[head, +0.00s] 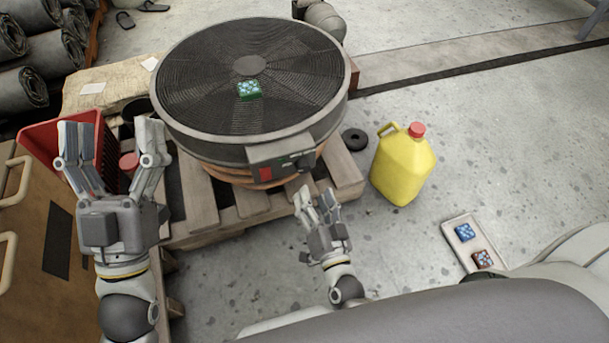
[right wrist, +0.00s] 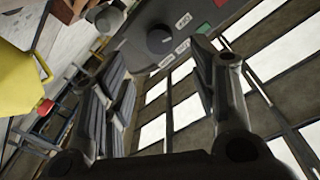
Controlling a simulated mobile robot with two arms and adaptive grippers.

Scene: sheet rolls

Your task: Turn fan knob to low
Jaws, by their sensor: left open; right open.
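A large round fan (head: 252,85) with a dark grille lies face up on a wooden pallet. Its control box (head: 280,158) sits on the near side, with a red part at its left and small labels. In the right wrist view, the control box (right wrist: 187,22) shows a dark round knob (right wrist: 160,41) with several small labels around it. I cannot tell which label the knob points to. My right gripper (head: 317,196) is open and empty, just below and in front of the box; its fingers (right wrist: 165,90) frame the knob's side. My left gripper (head: 113,145) is open and empty, left of the fan.
A green patterned box (head: 249,90) lies on the grille. A yellow jug (head: 402,166) stands right of the pallet (head: 202,200), with a black ring (head: 355,139) nearby. A red crate (head: 50,138) is at left. A tray (head: 465,225) with two small boxes lies on the floor.

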